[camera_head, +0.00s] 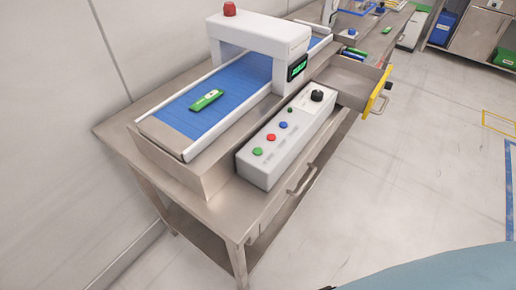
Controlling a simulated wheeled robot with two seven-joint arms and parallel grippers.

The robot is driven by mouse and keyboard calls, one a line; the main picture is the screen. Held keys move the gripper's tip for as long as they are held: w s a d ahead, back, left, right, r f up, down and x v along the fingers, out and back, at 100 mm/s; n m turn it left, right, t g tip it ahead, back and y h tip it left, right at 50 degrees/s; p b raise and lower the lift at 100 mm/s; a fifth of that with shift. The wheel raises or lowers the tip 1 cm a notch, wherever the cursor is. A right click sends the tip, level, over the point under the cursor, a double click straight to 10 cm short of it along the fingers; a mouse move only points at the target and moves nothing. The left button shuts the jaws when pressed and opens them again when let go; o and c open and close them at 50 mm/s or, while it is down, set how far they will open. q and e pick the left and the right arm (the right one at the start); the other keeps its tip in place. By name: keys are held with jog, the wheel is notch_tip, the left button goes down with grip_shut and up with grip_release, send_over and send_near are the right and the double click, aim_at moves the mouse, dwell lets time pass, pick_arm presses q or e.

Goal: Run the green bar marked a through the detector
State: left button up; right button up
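A green bar (206,100) lies flat on the near part of the blue conveyor belt (184,118). Its label is too small to read, so I cannot tell whether it is marked a. The white detector arch (262,36) spans the belt farther back, with a red lamp (229,9) on top and a green-lit display (297,67) on its side. The bar is in front of the arch, apart from it. Neither of my grippers is in view.
A control box (262,168) beside the belt has green, red and blue buttons and a black knob (317,95). A drawer (350,78) with a yellow-edged front stands open. Small green and blue items lie on the far counter. The floor at right is mostly clear.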

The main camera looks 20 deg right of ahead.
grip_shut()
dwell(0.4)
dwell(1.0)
